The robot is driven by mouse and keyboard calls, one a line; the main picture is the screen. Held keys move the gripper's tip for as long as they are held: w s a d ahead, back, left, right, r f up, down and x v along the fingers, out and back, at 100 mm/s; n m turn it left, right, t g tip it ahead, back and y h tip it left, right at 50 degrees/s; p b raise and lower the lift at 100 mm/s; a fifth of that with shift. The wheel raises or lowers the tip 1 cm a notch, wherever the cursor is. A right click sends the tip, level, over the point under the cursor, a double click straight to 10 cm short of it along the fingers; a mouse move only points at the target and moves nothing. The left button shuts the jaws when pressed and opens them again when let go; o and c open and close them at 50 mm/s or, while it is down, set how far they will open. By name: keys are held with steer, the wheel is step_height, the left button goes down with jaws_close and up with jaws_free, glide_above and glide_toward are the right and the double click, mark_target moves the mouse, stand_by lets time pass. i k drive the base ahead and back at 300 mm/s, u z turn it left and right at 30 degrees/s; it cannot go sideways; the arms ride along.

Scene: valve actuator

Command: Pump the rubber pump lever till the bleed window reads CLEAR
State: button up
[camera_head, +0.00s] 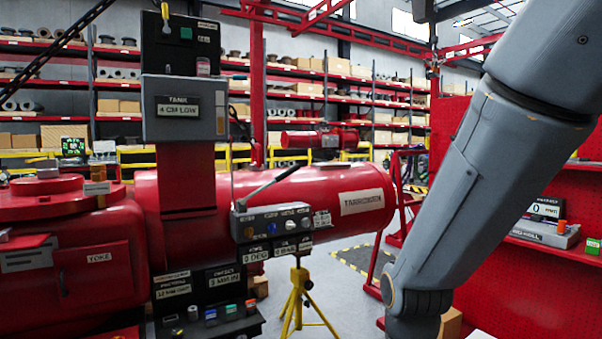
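I find no label that reads as a bleed window; small labels are blurred. A grey tank box (186,108) above reads "TANK 4 CM LOW". Small displays under the control box seem to read "0 DEG" and "0 BAR". My gripper is out of view; only my grey arm shows at the right, running down past the bottom edge.
A large red actuator body (70,260) labelled YOKE fills the left. A red cylinder (330,200) runs behind the control box. A yellow tripod (300,300) stands below it. A red bench panel (570,300) is at the right. Open floor shows between tripod and arm.

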mark_target(295, 167)
steer(key=z, duration=0.6)
steer(key=i, duration=1.5)
steer(key=u, duration=0.2)
